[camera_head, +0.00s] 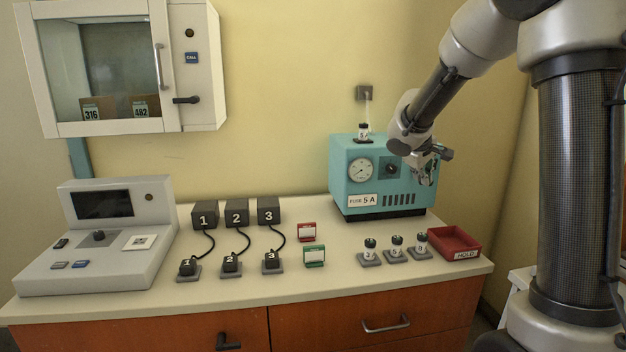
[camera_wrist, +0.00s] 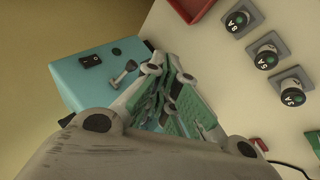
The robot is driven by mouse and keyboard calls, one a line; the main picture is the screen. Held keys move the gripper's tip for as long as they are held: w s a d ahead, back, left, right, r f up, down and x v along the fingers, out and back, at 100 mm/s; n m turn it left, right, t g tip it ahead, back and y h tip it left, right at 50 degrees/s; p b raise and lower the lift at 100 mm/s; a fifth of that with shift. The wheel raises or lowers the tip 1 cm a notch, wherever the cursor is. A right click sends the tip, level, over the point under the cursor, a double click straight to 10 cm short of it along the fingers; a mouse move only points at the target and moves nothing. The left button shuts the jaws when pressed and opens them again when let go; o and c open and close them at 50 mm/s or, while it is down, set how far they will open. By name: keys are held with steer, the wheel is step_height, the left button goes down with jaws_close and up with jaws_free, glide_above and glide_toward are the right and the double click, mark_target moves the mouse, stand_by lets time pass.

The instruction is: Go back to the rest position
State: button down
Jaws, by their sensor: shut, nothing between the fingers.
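My gripper (camera_head: 427,172) is at the right side of the teal incubator box (camera_head: 352,181) in the head view, just in front of its upper right part. In the wrist view my gripper (camera_wrist: 172,103) has its green-padded fingers together and holds nothing. The teal box (camera_wrist: 89,82) lies behind the fingers there, with a black switch (camera_wrist: 92,60) and a small metal lever (camera_wrist: 124,75) on its face. I cannot tell whether the fingers touch the box.
Fuses on grey bases (camera_head: 397,246) and a red HOLD tray (camera_head: 455,244) stand at the right of the counter. Numbered plugs, black blocks (camera_head: 236,213) and a grey console (camera_head: 98,240) are at left. A wall cabinet (camera_head: 120,65) hangs above. Free counter lies along the front.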

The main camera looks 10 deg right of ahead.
steer(key=s+f+m+g+y, duration=0.1)
steer(key=s+f+m+g, duration=0.2)
steer(key=s, duration=1.3)
steer(key=s+a+r+m+t+y, duration=0.1)
steer(key=s+a+r+y, duration=0.1)
steer(key=s, duration=0.7)
steer(key=s+a+r+y, duration=0.2)
steer(key=s+a+r, duration=0.1)
steer(key=s, duration=0.7)
steer(key=shift+a+r+m+t, duration=0.3)
steer(key=shift+a+m+t, duration=0.1)
steer(key=shift+a, duration=0.05)
steer(key=shift+s, duration=0.1)
